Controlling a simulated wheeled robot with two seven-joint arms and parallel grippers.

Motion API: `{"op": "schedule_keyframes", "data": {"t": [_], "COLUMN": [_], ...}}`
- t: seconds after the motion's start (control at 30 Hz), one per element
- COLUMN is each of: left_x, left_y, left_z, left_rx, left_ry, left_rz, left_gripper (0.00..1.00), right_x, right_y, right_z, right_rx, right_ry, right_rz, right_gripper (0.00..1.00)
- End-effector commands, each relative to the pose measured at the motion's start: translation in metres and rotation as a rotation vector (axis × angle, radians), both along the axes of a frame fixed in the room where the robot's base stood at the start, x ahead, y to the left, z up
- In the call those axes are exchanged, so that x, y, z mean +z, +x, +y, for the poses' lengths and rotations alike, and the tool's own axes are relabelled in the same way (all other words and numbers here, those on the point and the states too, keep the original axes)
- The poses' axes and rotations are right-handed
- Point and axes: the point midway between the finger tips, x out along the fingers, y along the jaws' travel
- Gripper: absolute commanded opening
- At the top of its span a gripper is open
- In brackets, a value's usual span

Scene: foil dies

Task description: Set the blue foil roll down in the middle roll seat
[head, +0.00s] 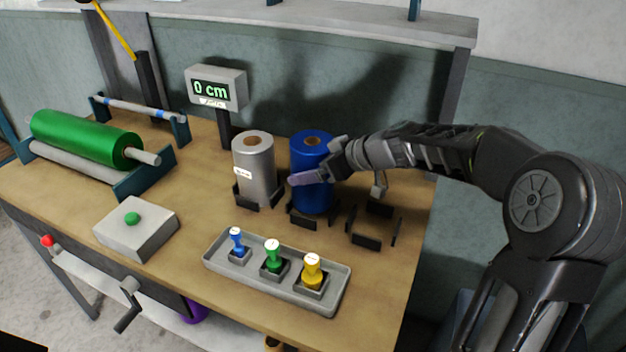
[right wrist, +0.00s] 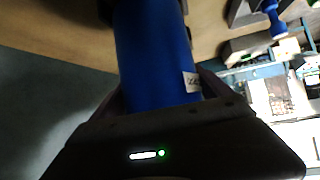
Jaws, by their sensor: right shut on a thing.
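The blue foil roll (head: 311,190) stands upright at the middle roll seat (head: 308,222), between the silver roll's seat and an empty right seat. It looks low in the seat, but I cannot tell whether its base touches the bottom. My right gripper (head: 322,176) is shut on the blue roll from the right side. In the right wrist view the blue roll (right wrist: 155,55) fills the space between the fingers, with a small white label on it. My left gripper is not in view.
A silver roll (head: 254,160) stands in the left seat. The right seat (head: 366,241) is empty. A grey tray (head: 219,264) with blue, green and yellow stamps lies in front. A display (head: 216,88) reads 0 cm. A green roller (head: 85,138) and a button box (head: 138,234) are at left.

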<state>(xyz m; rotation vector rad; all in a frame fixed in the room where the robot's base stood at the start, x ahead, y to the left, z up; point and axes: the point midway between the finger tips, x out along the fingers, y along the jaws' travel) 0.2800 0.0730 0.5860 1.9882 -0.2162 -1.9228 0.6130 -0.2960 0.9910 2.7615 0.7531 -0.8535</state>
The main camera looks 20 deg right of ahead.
Motion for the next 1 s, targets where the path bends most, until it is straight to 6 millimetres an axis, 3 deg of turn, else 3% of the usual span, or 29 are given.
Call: {"op": "schedule_keyframes", "data": {"t": [0.23,0.53,0.97,1.0], "left_x": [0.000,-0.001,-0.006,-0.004], "left_y": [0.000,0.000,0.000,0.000], "left_z": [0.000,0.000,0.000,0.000], "left_rx": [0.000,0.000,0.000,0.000], "left_ry": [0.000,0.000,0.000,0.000], "left_rz": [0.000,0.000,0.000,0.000], "left_gripper": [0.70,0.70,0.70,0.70], "right_x": [0.000,-0.033,-0.038,-0.038], "right_y": [0.001,0.000,0.001,0.000], "right_z": [0.000,0.000,0.000,0.000], "right_rx": [0.000,-0.001,-0.001,-0.001], "right_ry": [0.000,0.001,-0.001,0.000], "right_rz": [-0.003,-0.002,-0.004,0.000], "right_gripper": [0.16,0.16,0.16,0.92]}}
